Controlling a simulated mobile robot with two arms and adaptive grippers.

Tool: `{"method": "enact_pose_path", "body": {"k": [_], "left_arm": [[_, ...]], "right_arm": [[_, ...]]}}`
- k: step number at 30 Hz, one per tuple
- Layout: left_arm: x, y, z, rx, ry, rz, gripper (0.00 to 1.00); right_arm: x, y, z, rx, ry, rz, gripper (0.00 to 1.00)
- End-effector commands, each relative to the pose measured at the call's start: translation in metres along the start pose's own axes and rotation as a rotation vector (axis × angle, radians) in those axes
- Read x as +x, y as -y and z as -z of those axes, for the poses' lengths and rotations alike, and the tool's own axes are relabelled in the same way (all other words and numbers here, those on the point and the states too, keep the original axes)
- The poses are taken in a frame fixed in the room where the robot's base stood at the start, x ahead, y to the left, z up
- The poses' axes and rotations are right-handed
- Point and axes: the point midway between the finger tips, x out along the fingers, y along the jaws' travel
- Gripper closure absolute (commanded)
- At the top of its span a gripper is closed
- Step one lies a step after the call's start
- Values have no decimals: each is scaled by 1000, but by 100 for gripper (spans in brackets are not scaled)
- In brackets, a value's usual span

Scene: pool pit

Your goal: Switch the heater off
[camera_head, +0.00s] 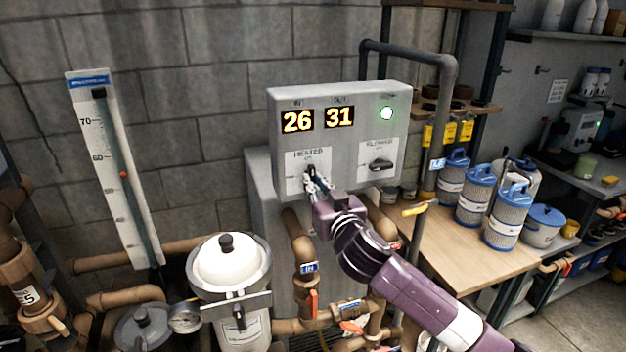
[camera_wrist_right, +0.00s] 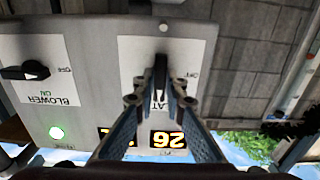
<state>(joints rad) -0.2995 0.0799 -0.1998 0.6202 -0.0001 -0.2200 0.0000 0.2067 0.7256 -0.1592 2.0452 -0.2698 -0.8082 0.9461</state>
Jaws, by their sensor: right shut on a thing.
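The grey heater control box (camera_head: 340,92) stands against the block wall, with lit displays reading 26 and 31 and a lit green lamp (camera_head: 387,113). Its white HEATER plate (camera_head: 293,183) is at lower left. My right gripper (camera_head: 316,181) is at this plate, its fingers shut on the heater knob. The gripper hides most of the knob in the head view. In the upside-down right wrist view, the dark heater knob (camera_wrist_right: 161,67) stands between the fingertips, roughly upright, with an OFF mark beside it. My left gripper is not in view.
The BLOWER knob (camera_head: 380,164) sits to the right on the same box and lies roughly sideways. Brown pipes with red handles run below the box. A wooden bench (camera_head: 470,256) with blue-topped canisters (camera_head: 507,222) stands at right; a white-lidded pot (camera_head: 228,262) stands at lower left.

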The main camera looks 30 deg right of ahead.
Motion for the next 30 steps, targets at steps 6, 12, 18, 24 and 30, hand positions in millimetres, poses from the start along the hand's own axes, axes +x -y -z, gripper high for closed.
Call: {"method": "enact_pose_path", "body": {"k": [6,12,18,24,30], "left_arm": [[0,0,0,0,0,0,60],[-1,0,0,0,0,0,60],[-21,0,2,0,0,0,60],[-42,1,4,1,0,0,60],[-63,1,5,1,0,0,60]], "right_arm": [[0,0,0,-1,0,0,100],[0,0,0,-10,0,0,100],[0,0,5,-280,2,0,100],[0,0,5,-660,2,2,100],[0,0,5,-1043,2,2,100]]}}
